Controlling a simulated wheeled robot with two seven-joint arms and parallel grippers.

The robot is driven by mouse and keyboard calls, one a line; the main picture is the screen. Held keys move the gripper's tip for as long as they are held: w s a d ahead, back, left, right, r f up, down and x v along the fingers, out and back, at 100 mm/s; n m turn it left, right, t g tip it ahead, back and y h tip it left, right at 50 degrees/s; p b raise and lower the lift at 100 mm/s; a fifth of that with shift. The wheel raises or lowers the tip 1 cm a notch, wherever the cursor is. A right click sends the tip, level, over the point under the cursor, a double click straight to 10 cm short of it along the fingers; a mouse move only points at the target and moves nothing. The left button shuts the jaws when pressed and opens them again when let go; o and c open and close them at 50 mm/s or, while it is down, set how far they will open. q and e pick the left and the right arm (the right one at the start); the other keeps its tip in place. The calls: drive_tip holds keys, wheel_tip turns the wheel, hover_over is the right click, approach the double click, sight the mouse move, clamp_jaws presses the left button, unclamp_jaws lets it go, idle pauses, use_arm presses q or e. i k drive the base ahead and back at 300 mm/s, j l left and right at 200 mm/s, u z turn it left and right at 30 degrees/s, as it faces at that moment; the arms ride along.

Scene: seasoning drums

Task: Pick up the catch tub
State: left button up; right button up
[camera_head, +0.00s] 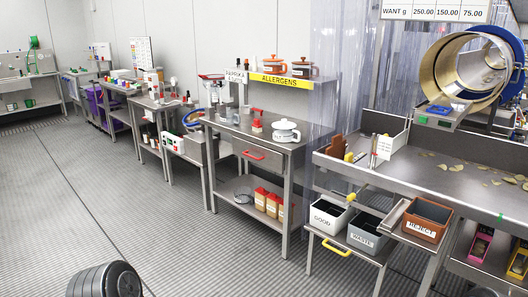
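Nothing in view is plainly marked as the catch tub, and I cannot tell which container it is. An open bin labelled GOOD (327,217) and a grey bin labelled WASTE (366,236) stand side by side on a low shelf at the lower right. A brown bin labelled REJECT (426,225) sits to their right. A drum (440,64) with a blue rim is tilted at the upper right. A small blue item (438,108) lies below its mouth. Neither of my grippers is in view.
A steel bench (440,181) with scattered chips stands at the right. A workbench (254,137) holds a white lidded pot (286,130) beneath a yellow ALLERGENS shelf (281,79). Clear strip curtains (342,60) hang beside it. The ridged floor (130,215) at the left is mostly clear.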

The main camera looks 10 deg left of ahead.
sight(228, 116)
drive_tip(key=i+j+u, duration=0.4)
drive_tip(key=i, duration=0.35)
drive_tip(key=i+u, duration=0.35)
drive_tip(key=i, duration=0.4)
drive_tip(key=i+j+z, duration=0.1)
drive_tip(key=i+z, duration=0.3)
drive_tip(key=i+j+z, duration=0.4)
drive_tip(key=i, duration=0.15)
drive_tip(key=i+j+z, duration=1.2)
drive_tip(key=j, duration=0.35)
drive_tip(key=k+l, duration=0.05)
drive_tip(key=k, duration=0.05)
